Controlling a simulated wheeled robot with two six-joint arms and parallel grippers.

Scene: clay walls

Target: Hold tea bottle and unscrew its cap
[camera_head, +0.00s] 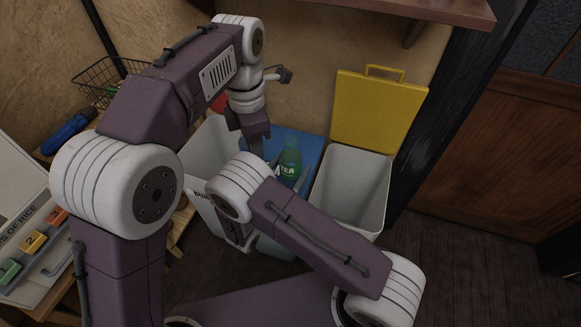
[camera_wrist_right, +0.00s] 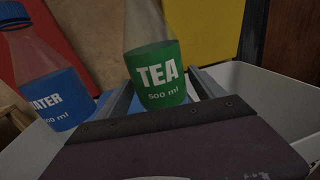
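The tea bottle (camera_head: 289,162) is green with a green label and stands roughly upright in front of the blue lid. In the right wrist view the bottle's label (camera_wrist_right: 160,77) shows clearly, while its cap lies above the frame. My right gripper (camera_wrist_right: 163,86) has its fingers on either side of the bottle's lower part, with a narrow gap at the right finger. It also shows in the head view (camera_head: 286,175), partly hidden by my wrist. My left gripper (camera_head: 257,148) points down just left of the bottle's top, apart from it; its fingertips are too small to judge.
A water bottle (camera_wrist_right: 58,95) with a blue cap stands left of the tea bottle. A bin with a blue lid (camera_head: 312,148) and a bin with a yellow lid (camera_head: 372,112) stand beside them. A wire basket (camera_head: 95,72) is at the left and a shelf (camera_head: 420,8) overhead.

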